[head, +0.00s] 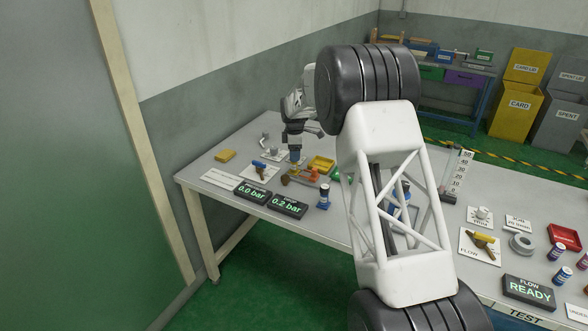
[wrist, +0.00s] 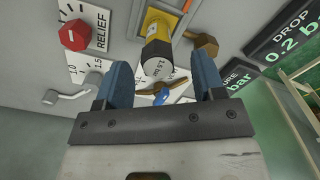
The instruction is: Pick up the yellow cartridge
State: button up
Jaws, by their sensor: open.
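The yellow cartridge (wrist: 157,28) shows in the wrist view as a yellow cylinder with a dark band and a pale, printed end cap. It stands at an orange-edged grey part, just beyond the tips of my gripper (wrist: 163,72). My gripper is open, with its blue fingers apart and the cap roughly centred in the gap. I see no contact. In the head view my gripper (head: 295,154) points down over the far part of the table, close above the fixture; the cartridge is too small there to tell clearly.
A red RELIEF knob (wrist: 73,35), a grey lever (wrist: 63,97) and a brown knob (wrist: 203,44) sit near the fingers. Two pressure displays (head: 288,206) stand in front. A dark blue canister (head: 324,197) stands nearby.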

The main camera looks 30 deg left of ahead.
jog(key=shift+f, duration=0.1)
jog(key=shift+w+f, duration=0.1)
jog(key=shift+f, duration=2.4)
jog(key=c, duration=1.2)
jog(key=shift+o, duration=0.2)
jog(key=shift+r, duration=0.2)
jog(key=shift+a+r, duration=0.1)
jog(key=shift+r, duration=1.55)
jog(key=s+d+r, duration=0.1)
jog(key=s+d, duration=0.9)
jog(key=s, duration=0.2)
jog(key=shift+s+r, duration=0.15)
jog(key=shift+s, duration=0.15)
